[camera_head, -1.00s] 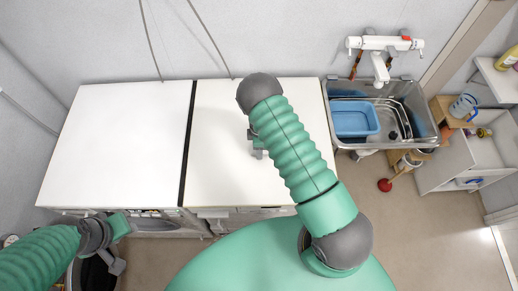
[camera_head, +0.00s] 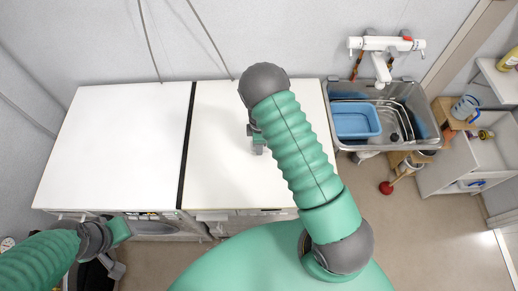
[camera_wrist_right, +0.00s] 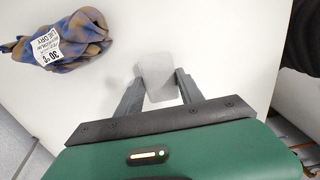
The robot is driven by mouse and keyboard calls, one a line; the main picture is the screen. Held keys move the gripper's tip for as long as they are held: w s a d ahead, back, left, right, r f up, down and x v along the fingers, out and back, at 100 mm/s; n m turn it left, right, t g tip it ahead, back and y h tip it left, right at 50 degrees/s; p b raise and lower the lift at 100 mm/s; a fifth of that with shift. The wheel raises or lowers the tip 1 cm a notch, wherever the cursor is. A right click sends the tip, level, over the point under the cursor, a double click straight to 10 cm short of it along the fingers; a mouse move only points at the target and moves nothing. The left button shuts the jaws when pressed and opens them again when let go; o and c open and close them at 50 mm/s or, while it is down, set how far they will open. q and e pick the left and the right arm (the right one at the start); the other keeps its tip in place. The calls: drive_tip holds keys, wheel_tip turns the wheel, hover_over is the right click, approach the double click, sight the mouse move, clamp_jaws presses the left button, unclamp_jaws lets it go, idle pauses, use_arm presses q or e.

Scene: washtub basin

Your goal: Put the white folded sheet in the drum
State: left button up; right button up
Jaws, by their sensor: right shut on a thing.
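The white folded sheet (camera_wrist_right: 158,77) shows in the right wrist view as a small pale grey-white piece between the two fingers of my right gripper (camera_wrist_right: 158,88). The gripper is shut on it, over a white top. In the head view my right gripper (camera_head: 258,145) is partly hidden by my forearm, and the sheet cannot be made out against the white top. My left gripper (camera_head: 118,250) is at the lower left, in front of the left machine (camera_head: 150,226); its finger gap is unclear. No drum opening is clearly visible.
A crumpled blue-brown cloth (camera_wrist_right: 65,42) with a white label lies on the top beside my right gripper. Two white machine tops (camera_head: 115,140) meet at a dark gap. A metal sink (camera_head: 415,100) with a blue basin (camera_head: 355,119) stands right. A red plunger (camera_head: 386,187) is on the floor.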

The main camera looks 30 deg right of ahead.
drive_tip(key=s+a+b, duration=0.1)
drive_tip(key=s+a, duration=0.1)
drive_tip(key=s, duration=0.2)
drive_tip(key=s+a+r+b, duration=0.1)
drive_tip(key=s+a+b, duration=0.1)
drive_tip(key=s, duration=0.3)
drive_tip(key=s+a+b, duration=0.1)
drive_tip(key=s+a, duration=0.3)
drive_tip(key=shift+s+a+r, duration=0.15)
drive_tip(key=shift+s+a, duration=0.1)
drive_tip(key=shift+s, duration=0.1)
drive_tip(key=w+m+b, duration=0.1)
drive_tip(key=w+a+m+b, duration=0.1)
drive_tip(key=w+r+m+b, duration=0.1)
drive_tip(key=m, duration=0.1)
drive_tip(key=shift+w+a+b, duration=0.2)
drive_tip(key=shift+w+b, duration=0.2)
drive_tip(key=shift+w+a+r+m+b, duration=0.15)
drive_tip(key=shift+w+r+m+b, duration=0.55)
drive_tip(key=shift+m, duration=0.55)
drive_tip(key=shift+w+a+r+m+b, duration=0.15)
drive_tip(key=shift+w+r+m+b, duration=0.3)
drive_tip(key=shift+r+m, duration=0.7)
drive_tip(key=shift+w+a+r+m+b, duration=0.15)
drive_tip(key=shift+w+r+m+b, duration=0.4)
drive_tip(key=shift+m, duration=0.85)
